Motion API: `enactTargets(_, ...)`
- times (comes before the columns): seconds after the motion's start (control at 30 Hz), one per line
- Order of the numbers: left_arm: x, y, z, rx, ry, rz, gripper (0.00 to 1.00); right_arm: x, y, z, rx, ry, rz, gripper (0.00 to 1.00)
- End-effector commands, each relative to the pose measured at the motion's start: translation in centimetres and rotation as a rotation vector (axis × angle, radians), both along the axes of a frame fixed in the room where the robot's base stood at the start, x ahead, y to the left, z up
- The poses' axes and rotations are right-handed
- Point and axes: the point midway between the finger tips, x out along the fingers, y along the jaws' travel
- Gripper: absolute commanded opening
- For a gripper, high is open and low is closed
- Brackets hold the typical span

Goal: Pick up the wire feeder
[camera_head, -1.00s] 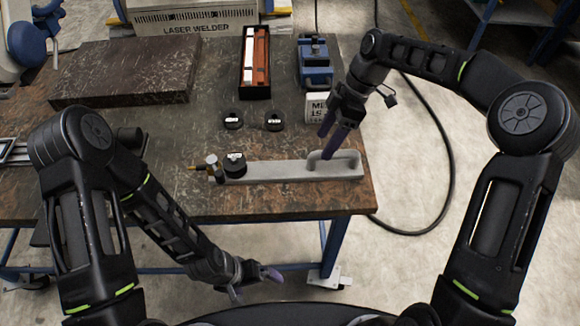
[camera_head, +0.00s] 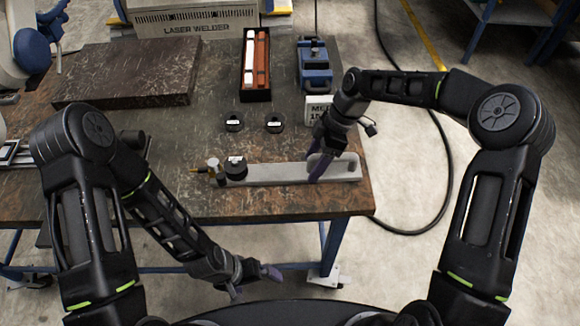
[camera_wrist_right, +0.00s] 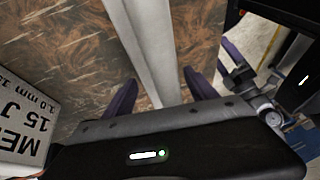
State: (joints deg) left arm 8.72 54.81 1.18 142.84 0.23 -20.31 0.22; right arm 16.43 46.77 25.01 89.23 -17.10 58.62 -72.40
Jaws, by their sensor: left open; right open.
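The wire feeder (camera_head: 270,174) is a long light grey bar with a loop handle at its right end, and a black spool and brass nozzle at its left end. It lies on the table near the front edge. My right gripper (camera_head: 325,167) is open at the handle, its purple fingers hiding part of it. In the right wrist view, a light grey bar of the wire feeder (camera_wrist_right: 152,45) runs between the two open fingers (camera_wrist_right: 162,85); contact cannot be told. My left gripper (camera_head: 255,283) is open and empty, low in front of the table.
The table (camera_head: 190,130) also holds a dark slab (camera_head: 125,72), two black spools (camera_head: 234,123), a black tray (camera_head: 256,95) of rods, a blue device (camera_head: 314,75) and a white labelled box (camera_head: 319,107) close to my right gripper.

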Motion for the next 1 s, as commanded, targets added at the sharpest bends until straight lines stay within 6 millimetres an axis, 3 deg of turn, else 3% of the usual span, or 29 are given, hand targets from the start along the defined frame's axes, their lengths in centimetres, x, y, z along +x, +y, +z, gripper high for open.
enactTargets(0.63,-0.03,0.0,0.01,0.0,0.001,0.0,1.0,-0.03,0.08,-0.26,-0.001,-0.001,0.0,0.66)
enactTargets(1.0,-0.03,-0.01,0.01,0.0,0.001,0.0,1.0,-0.02,0.08,-0.26,-0.001,-0.001,0.0,0.35)
